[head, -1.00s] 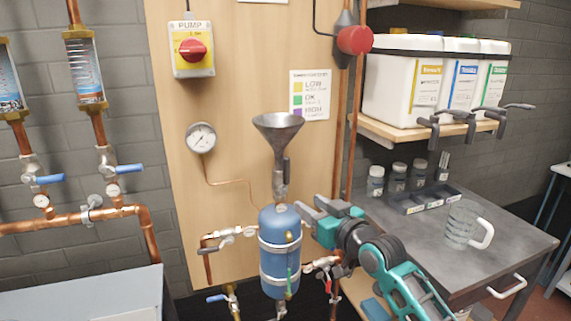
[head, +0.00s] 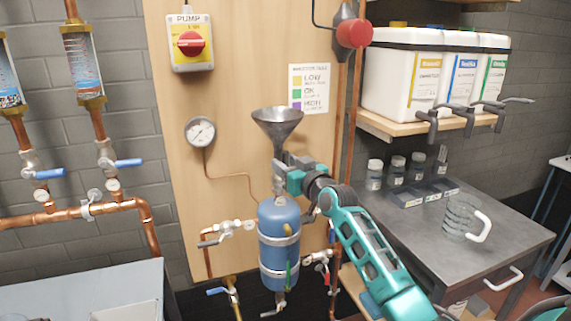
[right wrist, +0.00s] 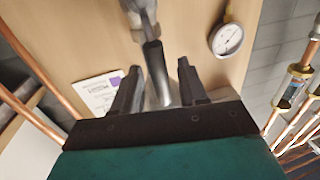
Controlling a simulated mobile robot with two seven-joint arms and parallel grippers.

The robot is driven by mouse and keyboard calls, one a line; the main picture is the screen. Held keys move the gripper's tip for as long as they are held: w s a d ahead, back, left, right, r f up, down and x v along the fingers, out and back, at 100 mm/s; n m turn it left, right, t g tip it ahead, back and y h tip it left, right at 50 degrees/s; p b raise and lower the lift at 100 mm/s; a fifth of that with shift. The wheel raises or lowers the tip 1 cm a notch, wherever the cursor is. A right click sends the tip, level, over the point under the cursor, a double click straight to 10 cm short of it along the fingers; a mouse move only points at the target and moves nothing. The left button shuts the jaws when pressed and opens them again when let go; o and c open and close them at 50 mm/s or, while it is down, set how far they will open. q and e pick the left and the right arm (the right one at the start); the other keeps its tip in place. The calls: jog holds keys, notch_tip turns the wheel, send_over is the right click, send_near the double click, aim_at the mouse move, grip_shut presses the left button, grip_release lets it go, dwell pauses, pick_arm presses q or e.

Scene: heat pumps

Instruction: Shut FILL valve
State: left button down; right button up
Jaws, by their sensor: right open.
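The steel funnel (head: 278,124) stands above the blue tank (head: 279,238), with a valve body (head: 279,186) on the pipe between them. No FILL label is readable. My right gripper (head: 283,176) is at this valve, coming in from the right, and hides most of its lever in the head view. In the right wrist view, a dark lever (right wrist: 156,62) lies between the two spread fingers of my right gripper (right wrist: 158,72). The gripper is open around the lever; whether a finger touches it I cannot tell. My left gripper is not in view.
A pressure gauge (head: 201,132) hangs left of the funnel, and the pump switch box (head: 190,43) is above. Other valves (head: 227,230) sit beside and under the tank. At right are white canisters (head: 404,75) on a shelf and a bench (head: 512,232) with a glass jug (head: 460,215).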

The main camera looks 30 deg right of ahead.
jog(key=shift+w, duration=0.45)
jog(key=shift+c, duration=0.4)
grip_shut()
